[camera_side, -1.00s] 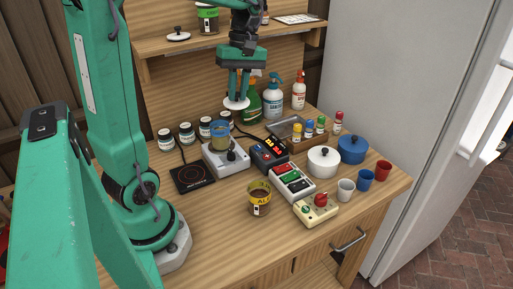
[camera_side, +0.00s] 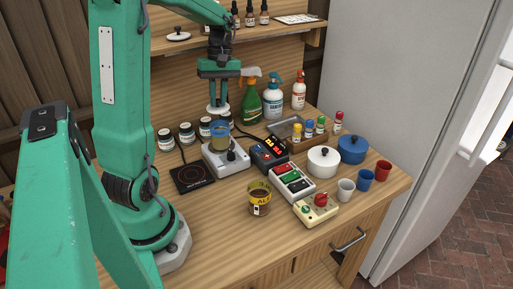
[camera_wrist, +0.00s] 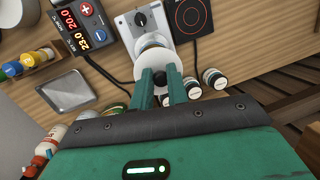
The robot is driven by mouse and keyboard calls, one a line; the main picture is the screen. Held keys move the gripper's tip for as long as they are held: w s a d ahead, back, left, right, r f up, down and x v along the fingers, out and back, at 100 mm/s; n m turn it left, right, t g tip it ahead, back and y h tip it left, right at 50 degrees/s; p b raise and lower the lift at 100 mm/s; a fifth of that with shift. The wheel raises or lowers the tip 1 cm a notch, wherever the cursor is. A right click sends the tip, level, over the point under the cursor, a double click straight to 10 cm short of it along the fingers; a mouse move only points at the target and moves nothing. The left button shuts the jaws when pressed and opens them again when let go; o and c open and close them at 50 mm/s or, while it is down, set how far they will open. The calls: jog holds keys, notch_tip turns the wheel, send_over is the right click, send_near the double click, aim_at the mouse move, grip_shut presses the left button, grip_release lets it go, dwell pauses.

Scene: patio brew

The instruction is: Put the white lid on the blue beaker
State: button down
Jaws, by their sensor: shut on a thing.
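My gripper (camera_side: 217,98) is shut on the white lid (camera_side: 217,110) by its dark knob. The lid hangs roughly level just above the blue beaker (camera_side: 220,132), which stands on a grey device with a knob (camera_side: 225,160). In the side view a small gap seems to show between lid and beaker rim. In the wrist view my gripper (camera_wrist: 166,88) holds the lid (camera_wrist: 149,62), which covers much of the beaker (camera_wrist: 152,41); part of the beaker shows beyond the lid's edge.
Several small jars (camera_side: 186,131) stand behind a black hot plate (camera_side: 192,178). A controller with a red display (camera_side: 268,157) is right of the beaker. A green spray bottle (camera_side: 248,105) stands close behind right. Another white lid (camera_side: 178,37) lies on the shelf.

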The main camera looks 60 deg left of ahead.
aim_at(219, 107)
jog(key=shift+w+a+x, duration=0.15)
jog(key=shift+x, duration=0.8)
jog(key=shift+w+a+x, duration=0.1)
jog(key=shift+w+x, duration=0.1)
jog(key=shift+x, duration=0.75)
jog(key=shift+f, duration=0.5)
jog(key=c, duration=1.4)
grip_release()
jog(key=shift+o, duration=0.2)
jog(key=shift+r, duration=0.1)
jog(key=v, duration=1.2)
jog(key=shift+r, duration=0.3)
jog(key=shift+d, duration=0.1)
